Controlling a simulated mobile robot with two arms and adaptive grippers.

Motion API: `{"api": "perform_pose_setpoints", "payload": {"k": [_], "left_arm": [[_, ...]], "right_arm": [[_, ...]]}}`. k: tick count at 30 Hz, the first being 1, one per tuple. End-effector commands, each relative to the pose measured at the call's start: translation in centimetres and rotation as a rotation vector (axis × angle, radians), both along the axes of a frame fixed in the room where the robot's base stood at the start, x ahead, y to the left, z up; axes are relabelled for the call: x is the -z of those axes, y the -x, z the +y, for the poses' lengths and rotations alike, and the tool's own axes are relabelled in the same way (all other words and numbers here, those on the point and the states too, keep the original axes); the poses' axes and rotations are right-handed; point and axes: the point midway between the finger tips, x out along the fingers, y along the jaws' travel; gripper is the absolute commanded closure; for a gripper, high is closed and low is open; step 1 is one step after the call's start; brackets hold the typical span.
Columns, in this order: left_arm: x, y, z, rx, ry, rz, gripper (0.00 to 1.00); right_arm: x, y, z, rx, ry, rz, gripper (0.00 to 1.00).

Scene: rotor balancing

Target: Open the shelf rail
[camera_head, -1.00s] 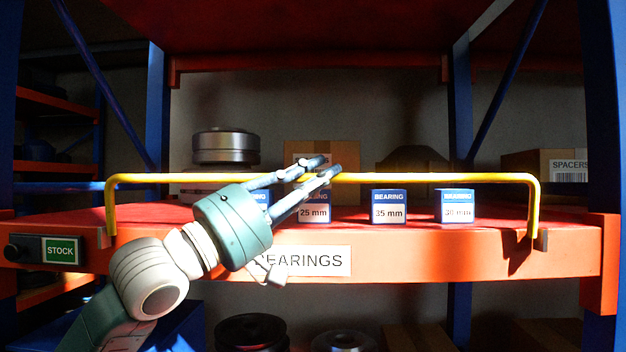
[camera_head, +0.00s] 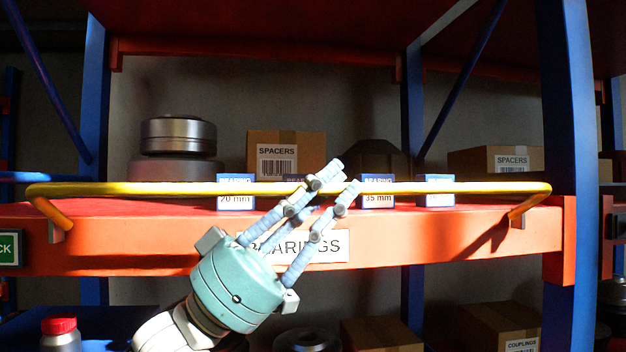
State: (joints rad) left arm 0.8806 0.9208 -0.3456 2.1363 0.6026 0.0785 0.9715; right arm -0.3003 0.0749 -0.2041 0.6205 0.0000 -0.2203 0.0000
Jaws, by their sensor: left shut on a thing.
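The yellow shelf rail (camera_head: 430,188) spans the front of the orange bearings shelf (camera_head: 480,237). Its two bent ends join brackets near the left and right of the shelf front. My right gripper is not in view.
Blue bearing boxes stand behind the rail: 20 mm (camera_head: 236,192), 35 mm (camera_head: 377,191) and others partly hidden. Metal discs (camera_head: 178,135) and spacer boxes (camera_head: 286,153) stand farther back. A blue upright (camera_head: 570,130) stands at the right. A red-capped bottle (camera_head: 60,333) is below left.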

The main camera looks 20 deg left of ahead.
Motion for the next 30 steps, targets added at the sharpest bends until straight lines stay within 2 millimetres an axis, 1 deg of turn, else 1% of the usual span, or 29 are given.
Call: {"api": "perform_pose_setpoints", "payload": {"k": [1,6,13,19,24,30], "left_arm": [[0.4,0.0,0.1,-0.012,-0.029,-0.040,1.00],[1.6,0.5,-0.2,-0.012,-0.113,-0.177,1.00],[3.7,1.0,-0.5,-0.011,-0.224,-0.364,1.00],[5.5,1.1,-0.5,-0.008,-0.311,-0.512,1.00],[6.9,1.0,-0.6,-0.005,-0.315,-0.517,1.00],[7.8,0.9,-0.4,-0.005,-0.313,-0.515,1.00]], "right_arm": [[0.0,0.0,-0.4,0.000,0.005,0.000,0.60],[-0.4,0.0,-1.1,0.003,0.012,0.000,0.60],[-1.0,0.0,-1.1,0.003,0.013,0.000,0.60],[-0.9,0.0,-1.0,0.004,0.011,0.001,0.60],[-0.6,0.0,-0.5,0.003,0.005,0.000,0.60],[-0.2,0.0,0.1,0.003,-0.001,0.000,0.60]]}}
